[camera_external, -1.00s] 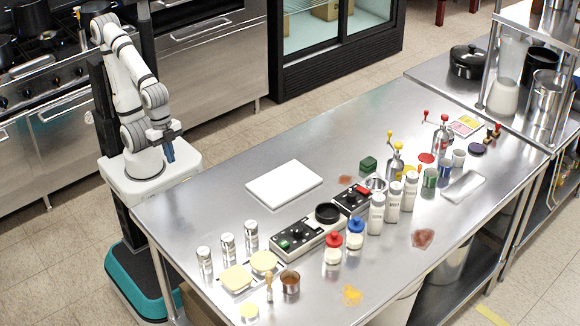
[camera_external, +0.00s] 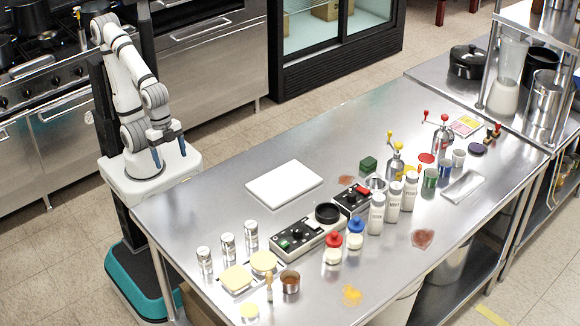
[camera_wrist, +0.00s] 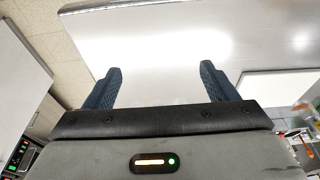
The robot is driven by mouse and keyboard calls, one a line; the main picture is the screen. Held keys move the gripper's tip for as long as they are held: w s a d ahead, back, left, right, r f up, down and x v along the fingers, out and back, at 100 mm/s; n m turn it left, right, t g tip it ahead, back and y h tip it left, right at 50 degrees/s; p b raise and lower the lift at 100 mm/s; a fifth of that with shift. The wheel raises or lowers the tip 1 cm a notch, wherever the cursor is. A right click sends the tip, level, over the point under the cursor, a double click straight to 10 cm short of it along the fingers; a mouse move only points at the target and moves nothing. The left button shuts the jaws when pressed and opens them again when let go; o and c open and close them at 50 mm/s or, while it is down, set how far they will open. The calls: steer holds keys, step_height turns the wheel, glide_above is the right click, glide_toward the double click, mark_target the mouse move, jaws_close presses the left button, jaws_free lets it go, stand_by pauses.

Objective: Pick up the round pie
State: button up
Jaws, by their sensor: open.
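A round, pale yellow pie (camera_external: 263,262) lies near the front left part of the steel table, in the external view. A squarish pale yellow piece (camera_external: 236,278) lies next to it, on the same thin tray. My gripper (camera_external: 169,155) is open and empty, beyond the table's left end and well away from the pie. In the wrist view my gripper (camera_wrist: 160,75) shows two dark blue fingers spread wide with nothing between them. The pie cannot be made out in the wrist view.
Several shakers (camera_external: 228,246) stand just behind the pie. A brown cup (camera_external: 290,282) and a brush (camera_external: 269,287) stand in front of it. A black control unit (camera_external: 295,238) lies to its right. A white board (camera_external: 285,183) lies farther back; the table's left back corner is clear.

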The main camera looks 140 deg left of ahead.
steer(key=shift+w, duration=0.1)
steer(key=w+r+m+p, duration=0.1)
steer(key=w+r, duration=0.2)
steer(key=w, duration=0.7)
steer(key=m+t+h+p, duration=0.1)
steer(key=m+h+p, duration=0.1)
steer(key=m+p, duration=0.1)
glide_toward(263, 260)
steer(key=shift+d+f, duration=0.35)
steer(key=shift+f, duration=0.1)
steer(key=x, duration=0.2)
steer(key=p+x, duration=0.1)
steer(key=x, duration=0.2)
steer(key=p+x, duration=0.1)
steer(key=x, duration=0.1)
steer(key=shift+w+a+f, duration=0.25)
steer(key=shift+f, duration=0.1)
steer(key=shift+m+t, duration=0.3)
steer(key=c, duration=0.8)
